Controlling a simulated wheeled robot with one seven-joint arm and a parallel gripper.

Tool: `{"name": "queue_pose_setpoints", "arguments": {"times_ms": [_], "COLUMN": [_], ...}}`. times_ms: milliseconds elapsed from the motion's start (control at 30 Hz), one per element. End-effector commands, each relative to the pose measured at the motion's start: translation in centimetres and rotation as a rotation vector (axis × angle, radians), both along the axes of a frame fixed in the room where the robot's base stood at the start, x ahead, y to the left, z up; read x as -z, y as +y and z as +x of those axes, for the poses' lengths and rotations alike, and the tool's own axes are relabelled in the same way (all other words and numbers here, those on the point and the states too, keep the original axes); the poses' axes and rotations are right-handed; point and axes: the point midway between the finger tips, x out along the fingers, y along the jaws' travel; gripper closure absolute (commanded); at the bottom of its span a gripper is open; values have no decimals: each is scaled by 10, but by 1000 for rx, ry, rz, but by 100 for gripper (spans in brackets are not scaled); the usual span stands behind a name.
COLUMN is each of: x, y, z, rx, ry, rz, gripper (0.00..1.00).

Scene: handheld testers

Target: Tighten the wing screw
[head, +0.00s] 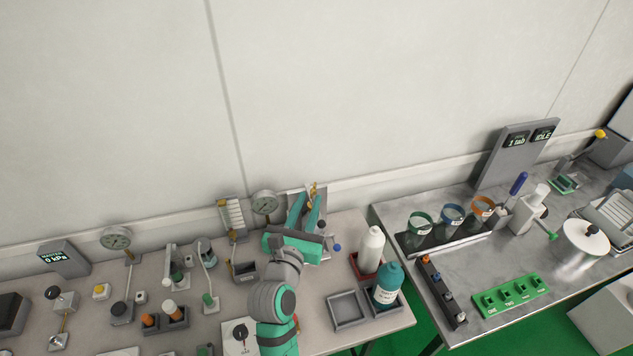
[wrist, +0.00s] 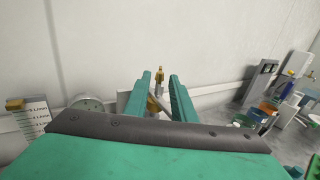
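My gripper (head: 306,206) is over the back of the left bench, its two teal fingers pointing toward the wall. In the wrist view its fingers (wrist: 160,78) are apart with a gap between them. A small upright brass piece (head: 312,188), which may be the wing screw, shows just beyond the fingertips. In the wrist view this brass piece (wrist: 159,74) appears in the gap, apart from both fingers. Whether it has wings is too small to tell. A grey plate and another brass part below it are partly hidden by the fingers.
A scale panel (head: 232,215) with a brass knob and a round gauge (head: 264,203) stand left of my gripper. A white bottle (head: 371,249) and a teal bottle (head: 387,284) stand to the right. An empty grey tray (head: 347,325) lies in front. Small fixtures crowd the bench's left.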

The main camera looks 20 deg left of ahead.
Motion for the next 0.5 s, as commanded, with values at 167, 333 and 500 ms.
{"name": "queue_pose_setpoints", "arguments": {"times_ms": [167,333,500], "x": [-1,-1,0], "y": [1,3,5], "z": [34,61,77], "rx": [2,1,1], "ry": [-2,-1,-1], "rz": [1,1,1], "gripper": [77,77,77]}}
